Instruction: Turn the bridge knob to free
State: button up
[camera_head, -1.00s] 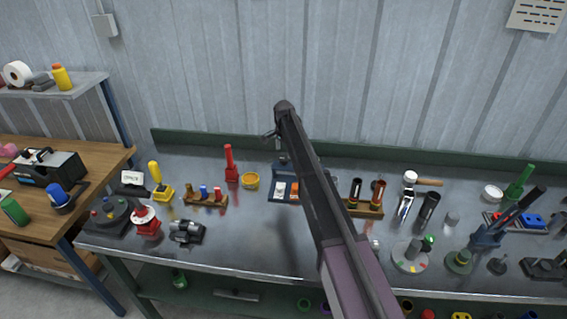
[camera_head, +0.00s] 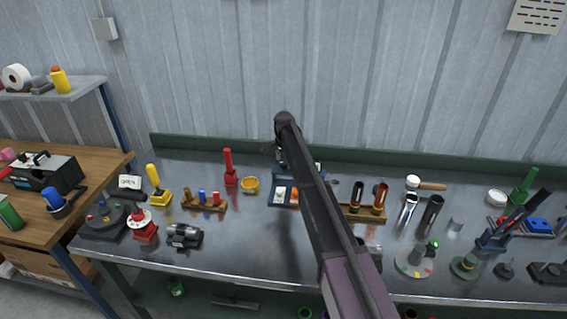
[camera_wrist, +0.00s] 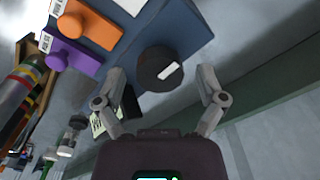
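In the wrist view a dark round knob (camera_wrist: 153,68) with a white pointer bar sits near the edge of a blue panel (camera_wrist: 192,38). The bar lies slanted in the picture. My gripper (camera_wrist: 163,74) is open, with one finger on each side of the knob and gaps between the fingers and it. An orange slider (camera_wrist: 90,27) and a purple slider (camera_wrist: 72,57) with white labels are on the same panel. In the head view the blue panel (camera_head: 284,204) is partly behind my arm, and the knob cannot be made out there.
A wooden rack (camera_head: 365,212) with tubes stands right of the panel. The bench's green back ledge (camera_head: 190,142) runs close behind the panel. Bare metal bench top lies in front.

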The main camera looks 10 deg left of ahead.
jog(key=c, duration=0.9)
jog(key=shift+o, duration=0.2)
jog(key=shift+n, duration=0.3)
jog(key=n, duration=0.3)
jog(key=shift+n, duration=0.4)
jog(key=n, duration=0.4)
jog(key=shift+n, duration=0.3)
jog(key=n, duration=0.4)
jog(key=shift+n, duration=2.5)
